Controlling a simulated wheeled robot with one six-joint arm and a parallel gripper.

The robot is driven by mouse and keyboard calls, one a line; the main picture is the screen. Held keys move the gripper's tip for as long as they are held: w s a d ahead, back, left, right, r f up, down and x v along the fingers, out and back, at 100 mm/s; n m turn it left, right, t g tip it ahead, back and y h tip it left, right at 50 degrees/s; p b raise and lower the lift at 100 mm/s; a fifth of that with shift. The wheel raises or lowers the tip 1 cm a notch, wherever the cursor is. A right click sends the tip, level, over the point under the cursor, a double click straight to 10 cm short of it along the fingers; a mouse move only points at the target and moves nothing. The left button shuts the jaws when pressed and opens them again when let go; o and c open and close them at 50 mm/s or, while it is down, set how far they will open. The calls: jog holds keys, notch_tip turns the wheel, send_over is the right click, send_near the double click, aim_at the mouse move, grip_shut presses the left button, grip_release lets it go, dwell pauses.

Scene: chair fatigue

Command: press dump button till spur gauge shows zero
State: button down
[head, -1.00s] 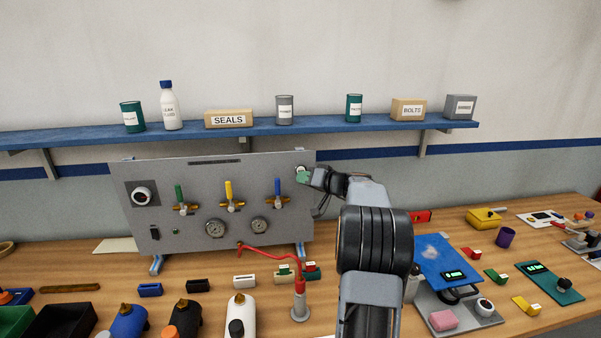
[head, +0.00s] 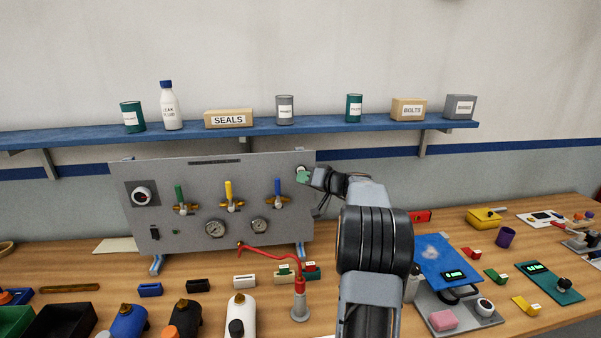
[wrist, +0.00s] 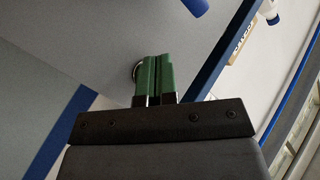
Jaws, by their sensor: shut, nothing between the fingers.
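The grey panel (head: 200,180) stands upright on the bench and carries three valves with green, yellow and blue levers. A round button (head: 300,169) is at the panel's upper right corner, mostly hidden by my gripper (head: 303,176). In the wrist view my gripper (wrist: 155,75) has its green fingers shut together, empty, with the tips at the pale-rimmed round button (wrist: 136,70). I cannot tell whether the button is pushed in.
A blue shelf (head: 330,124) with cans, a bottle and boxes runs above the panel. Bottles, small blocks and a blue-topped scale (head: 445,257) crowd the bench.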

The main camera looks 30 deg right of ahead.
jog(key=shift+w+d+b, duration=0.35)
jog(key=shift+w+b, duration=0.3)
jog(key=shift+b, duration=0.05)
dwell(1.4)
jog(key=shift+s+a+b, duration=0.1)
jog(key=shift+s+b, duration=0.1)
jog(key=shift+b, duration=0.25)
jog(key=shift+s+a+b, duration=0.25)
jog(key=shift+s+b, duration=0.25)
jog(key=shift+b, duration=0.25)
jog(key=shift+s+a+b, duration=0.35)
jog(key=shift+s+b, duration=0.4)
jog(key=shift+b, duration=0.15)
jog(key=shift+s+a+b, duration=0.4)
jog(key=shift+s+b, duration=0.35)
jog(key=shift+b, duration=0.1)
jog(key=shift+s+a+b, duration=0.35)
jog(key=shift+s+b, duration=0.4)
jog(key=shift+b, duration=0.15)
